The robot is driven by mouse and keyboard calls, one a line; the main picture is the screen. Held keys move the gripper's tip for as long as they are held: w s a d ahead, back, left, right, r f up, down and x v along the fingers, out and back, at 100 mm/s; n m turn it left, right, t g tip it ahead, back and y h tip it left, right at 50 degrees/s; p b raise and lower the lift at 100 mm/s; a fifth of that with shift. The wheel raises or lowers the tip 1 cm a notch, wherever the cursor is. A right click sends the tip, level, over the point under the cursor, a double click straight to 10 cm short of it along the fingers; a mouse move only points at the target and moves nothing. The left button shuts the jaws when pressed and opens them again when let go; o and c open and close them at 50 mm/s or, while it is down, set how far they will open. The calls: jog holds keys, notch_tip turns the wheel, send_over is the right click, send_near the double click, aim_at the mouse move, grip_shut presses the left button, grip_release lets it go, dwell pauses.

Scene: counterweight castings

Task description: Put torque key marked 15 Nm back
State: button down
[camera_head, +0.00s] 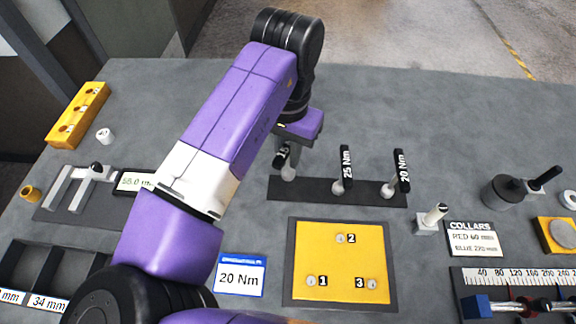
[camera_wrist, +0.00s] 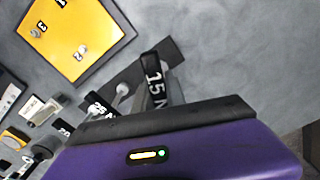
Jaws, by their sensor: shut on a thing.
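The torque key marked 15 Nm (camera_wrist: 154,78) has a black handle with white lettering and shows in the wrist view in front of my gripper. In the head view its dark handle (camera_head: 281,156) shows below my gripper (camera_head: 286,143), which is shut on it. The key is over the left end of the dark rack strip (camera_head: 313,190), beside a grey post (camera_head: 289,173); I cannot tell whether it is seated. The 25 Nm key (camera_head: 346,166) and 20 Nm key (camera_head: 402,170) stand in the rack to the right.
A yellow plate (camera_head: 320,262) with positions 1, 2 and 3 lies in front of the rack. A card reading 20 Nm (camera_head: 240,276) lies left of it. A white block with a pin (camera_head: 427,222) and a collars sign (camera_head: 474,238) are at right. The table behind the rack is clear.

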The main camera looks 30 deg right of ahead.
aim_at(288, 169)
jog(key=shift+f, duration=2.85)
jog(key=shift+f, duration=0.15)
jog(key=c, duration=1.4)
grip_release()
jog(key=shift+o, duration=0.2)
notch_tip(288, 169, up, 12)
jog(key=shift+r, duration=0.15)
